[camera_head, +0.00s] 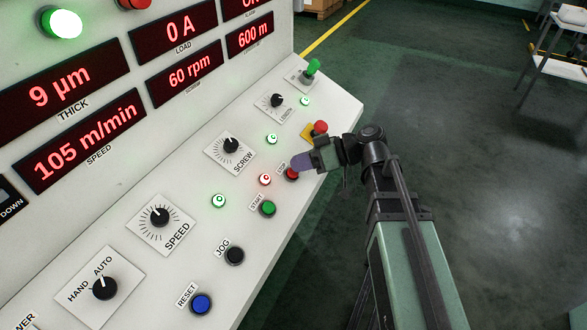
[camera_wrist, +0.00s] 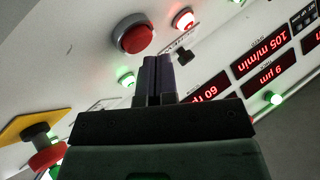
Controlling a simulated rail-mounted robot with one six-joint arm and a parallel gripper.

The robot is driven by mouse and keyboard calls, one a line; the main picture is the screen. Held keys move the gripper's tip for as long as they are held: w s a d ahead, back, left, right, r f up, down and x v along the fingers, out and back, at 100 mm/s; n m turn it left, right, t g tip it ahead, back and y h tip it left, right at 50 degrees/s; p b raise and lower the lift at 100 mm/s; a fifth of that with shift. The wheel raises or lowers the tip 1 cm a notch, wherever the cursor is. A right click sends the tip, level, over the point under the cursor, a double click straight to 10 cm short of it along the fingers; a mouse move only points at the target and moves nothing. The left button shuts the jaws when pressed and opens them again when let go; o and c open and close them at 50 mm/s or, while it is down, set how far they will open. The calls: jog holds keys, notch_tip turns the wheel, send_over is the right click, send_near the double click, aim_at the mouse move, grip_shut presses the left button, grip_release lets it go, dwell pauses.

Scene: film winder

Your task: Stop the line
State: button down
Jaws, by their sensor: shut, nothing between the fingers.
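The red stop button (camera_head: 291,175) sits on the sloped console between the green START button (camera_head: 268,208) and the red mushroom button on a yellow plate. In the wrist view the round red button (camera_wrist: 135,38) with a grey collar lies up and left of my fingertips. My gripper (camera_head: 299,162) is shut and empty, just over the stop button's upper side, partly covering it. In the wrist view the fingers (camera_wrist: 158,60) are together. I cannot tell whether they touch the button; in the wrist view they appear apart from it.
The red mushroom button (camera_head: 320,127) is close behind my gripper. A red lamp (camera_head: 265,179) and a green lamp (camera_head: 219,200) are lit. The speed display (camera_head: 85,140) reads 105 m/min. JOG (camera_head: 235,255) and RESET (camera_head: 201,304) buttons are nearer. Open floor (camera_head: 480,200) lies right.

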jog(key=shift+d+r, duration=0.15)
jog(key=shift+r, duration=0.1)
jog(key=r+p, duration=0.1)
jog(key=d+r+p, duration=0.1)
jog(key=r+p, duration=0.1)
jog(key=s+d+r+p, duration=0.1)
jog(key=shift+r, duration=0.25)
dwell(0.7)
jog(key=s+d+f+m+h, duration=0.3)
jog(key=d+f+m+h, duration=0.2)
jog(key=d+m+h, duration=0.1)
jog(key=s+d+f+m+h, duration=0.3)
jog(key=d+f+m+h, duration=0.3)
jog(key=d+h, duration=0.1)
jog(key=shift+s+d+h, duration=0.4)
jog(key=shift+d, duration=0.15)
